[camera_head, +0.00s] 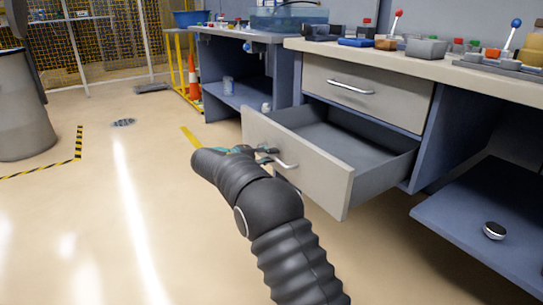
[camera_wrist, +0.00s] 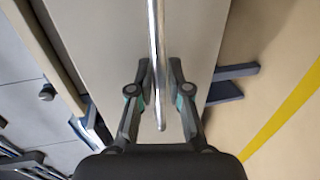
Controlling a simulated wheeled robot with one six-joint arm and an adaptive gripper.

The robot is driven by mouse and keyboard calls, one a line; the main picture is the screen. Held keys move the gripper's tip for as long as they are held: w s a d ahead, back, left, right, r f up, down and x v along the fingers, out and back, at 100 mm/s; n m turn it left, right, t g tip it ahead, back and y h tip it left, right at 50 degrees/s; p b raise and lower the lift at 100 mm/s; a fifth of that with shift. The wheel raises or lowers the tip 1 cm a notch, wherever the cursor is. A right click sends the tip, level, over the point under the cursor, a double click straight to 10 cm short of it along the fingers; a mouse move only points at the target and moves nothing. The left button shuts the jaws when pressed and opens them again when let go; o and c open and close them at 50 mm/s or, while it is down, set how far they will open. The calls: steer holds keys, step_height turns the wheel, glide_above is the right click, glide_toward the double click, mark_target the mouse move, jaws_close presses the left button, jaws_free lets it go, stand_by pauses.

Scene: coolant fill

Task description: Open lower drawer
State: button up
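The lower drawer (camera_head: 325,183) is pulled well out of the bench and its empty grey inside shows. Its metal bar handle (camera_head: 286,164) is on the light grey front. My gripper (camera_head: 267,155) is at the left part of this handle. In the wrist view the handle (camera_wrist: 156,35) runs between the two fingers of my gripper (camera_wrist: 159,68). The fingers are close together on either side of the bar and look shut on it. The exact contact at the fingertips is hard to see.
The upper drawer (camera_head: 365,92) is closed above it. An open blue shelf (camera_head: 490,240) with a small round object (camera_head: 494,230) is at right. Floor left of the drawer is mostly clear. An orange cone (camera_head: 193,78) and a grey bin (camera_head: 20,105) stand farther back.

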steer(key=shift+o, duration=0.9)
steer(key=v, duration=1.2)
steer(key=shift+a, duration=0.1)
